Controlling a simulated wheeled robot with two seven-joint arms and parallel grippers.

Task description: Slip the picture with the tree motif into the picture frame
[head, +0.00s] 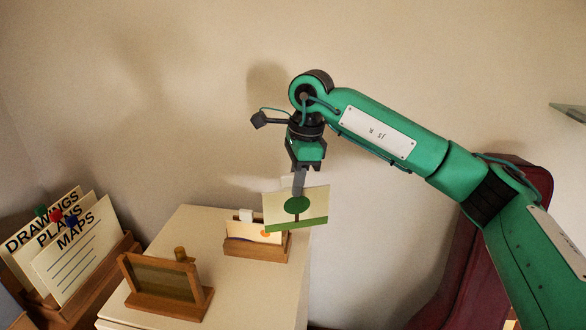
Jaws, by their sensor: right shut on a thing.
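The picture with the tree motif (281,209) is a cream card with a green tree and a green ground strip. My right gripper (299,184) is shut on its top edge and holds it upright, slightly tilted, above the right side of the cabinet top. The picture partly covers a wooden holder (255,247) behind it. The wooden picture frame (165,280) stands at the front left of the cabinet top, with a dark panel in its opening and a small wooden knob at its top right. It is apart from the gripper. My left gripper is not in view.
The wooden holder contains a card with an orange spot. The pale cabinet (230,295) has free room between frame and holder. A wooden rack (92,285) with labelled cards stands at left. A dark red object (478,270) stands behind my right arm.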

